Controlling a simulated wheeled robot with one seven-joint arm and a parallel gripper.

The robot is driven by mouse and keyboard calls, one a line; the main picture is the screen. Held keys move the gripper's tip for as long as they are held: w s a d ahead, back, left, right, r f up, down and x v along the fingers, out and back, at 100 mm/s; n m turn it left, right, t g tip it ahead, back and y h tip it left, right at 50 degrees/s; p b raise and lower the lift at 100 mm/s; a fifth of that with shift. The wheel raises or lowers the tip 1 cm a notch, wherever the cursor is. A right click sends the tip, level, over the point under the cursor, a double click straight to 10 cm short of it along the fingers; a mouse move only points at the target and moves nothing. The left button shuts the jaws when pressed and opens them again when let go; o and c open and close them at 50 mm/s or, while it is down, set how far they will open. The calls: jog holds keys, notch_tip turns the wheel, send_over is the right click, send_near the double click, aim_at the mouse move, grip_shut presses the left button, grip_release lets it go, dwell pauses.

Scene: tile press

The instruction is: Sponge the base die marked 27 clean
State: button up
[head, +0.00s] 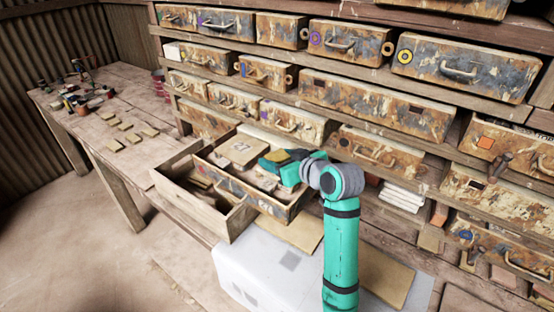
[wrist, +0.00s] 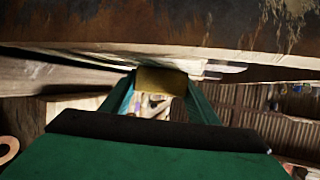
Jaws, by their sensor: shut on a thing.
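A square tan die (head: 240,150) with a dark mark that looks like 27 lies at the back of the open drawer in the head view. My gripper (head: 277,161) reaches into this drawer from the right, just right of the die and apart from it. In the wrist view my gripper (wrist: 158,95) is shut on a yellow-brown block, which looks like the sponge (wrist: 161,81). The sponge is mostly hidden by the gripper in the head view. The die cannot be made out in the wrist view.
The open drawer (head: 228,222) has wooden walls close around my gripper and holds other pieces at its left. Closed drawers (head: 345,98) rise behind. A workbench (head: 108,100) with several tiles stands at the left. A white box (head: 262,275) stands below the drawer.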

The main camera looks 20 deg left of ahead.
jog(key=shift+w+d+f, duration=0.2)
jog(key=shift+w+d, duration=0.05)
jog(key=shift+w, duration=0.4)
jog(key=shift+s+a, duration=0.25)
jog(key=shift+s, duration=0.4)
jog(key=shift+s+a, duration=0.25)
jog(key=shift+s, duration=0.35)
jog(key=shift+w+d+r, duration=0.15)
jog(key=shift+w+d, duration=0.1)
jog(key=shift+w, duration=0.4)
jog(key=shift+w+d+r, duration=0.1)
jog(key=shift+w+d, duration=0.1)
jog(key=shift+w, duration=0.45)
jog(key=shift+s, duration=0.1)
